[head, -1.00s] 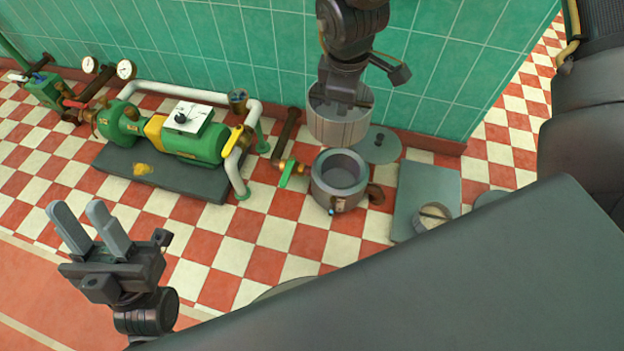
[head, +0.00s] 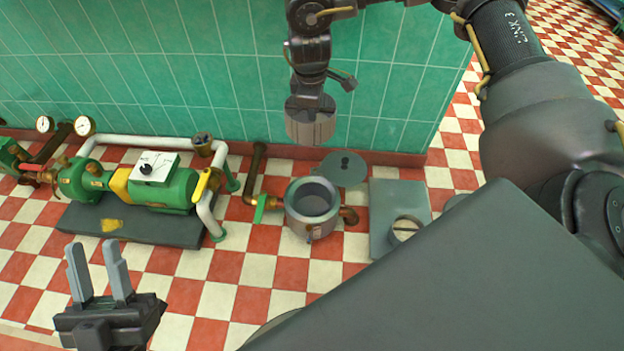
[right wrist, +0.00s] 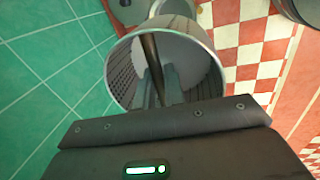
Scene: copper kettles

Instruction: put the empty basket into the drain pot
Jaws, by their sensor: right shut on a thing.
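The basket (head: 310,128) is a grey metal cylinder with perforated walls. My right gripper (right wrist: 158,90) reaches into its mouth and is shut on the bar across it; the wrist view shows no contents in the basket (right wrist: 117,75). In the head view the basket hangs near the green wall, above and apart from the drain pot. The drain pot (head: 293,208) is a round grey vessel on the floor, its mouth open, with a pipe and green valve handle at its left. My left gripper (head: 98,272) is open and empty at the lower left.
A round lid with a knob (head: 343,170) lies behind the pot. A grey slab (head: 385,205) with a pale round vessel (head: 405,229) is to the right. A green pump (head: 180,190) with white pipes stands left. Checkered floor (head: 260,270) is clear in front.

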